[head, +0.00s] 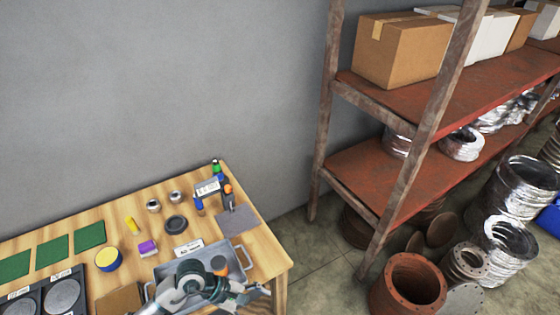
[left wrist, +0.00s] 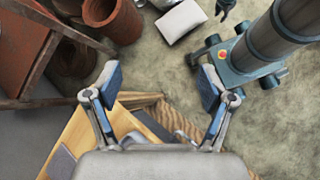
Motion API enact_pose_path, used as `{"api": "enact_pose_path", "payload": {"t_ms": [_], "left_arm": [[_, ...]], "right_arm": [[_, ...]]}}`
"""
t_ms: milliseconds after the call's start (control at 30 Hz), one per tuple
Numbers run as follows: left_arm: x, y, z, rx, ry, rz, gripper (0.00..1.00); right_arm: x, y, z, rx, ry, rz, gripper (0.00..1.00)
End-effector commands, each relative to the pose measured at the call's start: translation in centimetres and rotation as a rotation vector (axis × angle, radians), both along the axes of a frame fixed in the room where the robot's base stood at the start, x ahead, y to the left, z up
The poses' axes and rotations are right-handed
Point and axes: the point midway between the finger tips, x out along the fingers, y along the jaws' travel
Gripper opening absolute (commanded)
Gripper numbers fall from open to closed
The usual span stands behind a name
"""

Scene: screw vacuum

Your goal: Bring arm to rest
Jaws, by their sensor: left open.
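My left gripper (left wrist: 160,82) is open in the left wrist view. Its two blue-padded fingers are spread, with nothing between them. It is above the floor, beside a corner of the wooden table (left wrist: 88,140). In the head view a part of my arm (head: 205,280) crosses the bottom edge, over the grey metal tray (head: 170,265) at the table's front right. The fingers are hard to make out there. A small dark claw-like shape (left wrist: 225,9) at the top edge of the left wrist view may be my right gripper; it is cut off.
The table (head: 270,262) carries green mats (head: 52,251), a yellow-topped tin (head: 108,259), bottles and small parts. A rusty shelf (head: 430,165) with cardboard boxes (head: 400,48) stands at right. Rusty pipe pieces (head: 408,285) and metal rings lie on the floor. Some floor between table and shelf is clear.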

Motion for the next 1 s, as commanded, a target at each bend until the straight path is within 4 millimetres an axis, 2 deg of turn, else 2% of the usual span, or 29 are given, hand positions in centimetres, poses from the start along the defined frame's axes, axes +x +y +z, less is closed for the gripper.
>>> {"api": "enact_pose_path", "payload": {"t_ms": [33, 100, 167, 200, 267, 300, 367, 400, 467, 500, 567, 633, 667, 700, 800, 900, 1000], "left_arm": [[-0.7, -2.0, 1.4, -0.125, 0.056, 0.037, 0.82], [-1.2, -4.7, 4.6, -0.34, 0.166, 0.115, 0.82], [-1.2, -6.3, 8.1, -0.554, 0.296, 0.205, 0.82], [-0.7, -6.8, 10.7, -0.707, 0.4, 0.276, 0.82], [0.6, -6.4, 14.3, -0.935, 0.575, 0.395, 0.82], [1.9, -5.5, 16.2, -1.081, 0.7, 0.479, 0.82], [4.1, -3.2, 18.1, -1.289, 0.894, 0.611, 0.82], [5.8, -1.2, 18.6, -1.423, 1.029, 0.705, 0.82], [8.2, 2.2, 18.0, -1.614, 1.235, 0.854, 0.82], [9.5, 4.6, 16.8, -1.735, 1.376, 0.959, 0.82], [11.0, 8.1, 13.6, -1.905, 1.586, 1.13, 0.82], [11.3, 11.6, 8.8, -2.082, 1.82, 1.339, 0.82], [11.0, 12.8, 6.6, 2.053, -1.829, -1.37, 0.82], [10.3, 14.1, 3.6, 1.901, -1.733, -1.33, 0.82], [7.1, 16.0, -3.2, 1.582, -1.507, -1.246, 0.82], [3.3, 16.6, -8.1, 1.348, -1.323, -1.184, 0.82], [-0.6, 16.5, -11.5, 1.167, -1.171, -1.139, 0.82]], "right_arm": [[-0.2, 0.0, 0.0, -0.001, 0.003, 0.0, 0.35], [-0.4, 0.0, 0.0, 0.0, 0.006, 0.0, 0.35], [-0.5, 0.0, 0.0, -0.001, 0.008, 0.0, 0.35], [-0.6, 0.0, 0.0, -0.001, 0.008, 0.0, 0.35], [-0.5, 0.0, 0.0, 0.0, 0.008, 0.0, 0.35], [-0.5, 0.0, 0.0, 0.0, 0.008, 0.0, 0.35], [-0.5, 0.1, 0.0, 0.0, 0.008, 0.0, 0.35], [-0.5, 0.1, 0.0, 0.0, 0.008, 0.0, 0.35], [-0.5, 0.1, 0.0, 0.001, 0.008, 0.0, 0.35], [-0.5, 0.1, 0.0, 0.001, 0.008, 0.0, 0.35], [-0.5, 0.2, 0.0, 0.002, 0.008, 0.0, 0.35], [-0.5, 0.3, 0.0, 0.002, 0.008, -0.001, 0.35], [-0.5, 0.3, 0.0, 0.003, 0.008, -0.001, 0.35], [-0.5, 0.4, 0.0, 0.005, 0.007, -0.001, 0.35], [-0.5, 0.5, 0.0, 0.006, 0.007, -0.001, 0.35], [-0.5, 0.5, 0.0, 0.006, 0.006, 0.0, 0.35], [-0.4, 0.5, 0.0, 0.006, 0.006, 0.0, 0.35]]}}
